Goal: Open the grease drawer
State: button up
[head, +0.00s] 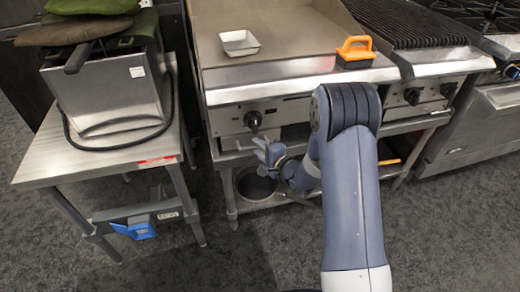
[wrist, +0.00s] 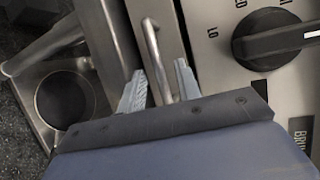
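The grease drawer's metal bar handle (wrist: 154,50) stands out from a narrow metal drawer front (wrist: 172,28) in the wrist view. The drawer front lies beside the panel with the black knob, and I cannot tell whether it sits fully flush. My gripper (wrist: 160,68) is open, with one grey finger on each side of the handle. Gaps show between both fingers and the bar. In the head view my gripper (head: 266,152) is at the griddle's front, just below the knob panel. My arm hides part of the front there.
The griddle (head: 290,30) holds a white tray (head: 239,42) and an orange-handled scraper (head: 355,51). A black knob (wrist: 275,37) is close to the right finger. A round dark container (head: 256,184) is on the lower shelf. A steel side table (head: 60,165) stands at left.

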jog(key=shift+c, duration=0.3)
grip_shut()
dwell(0.4)
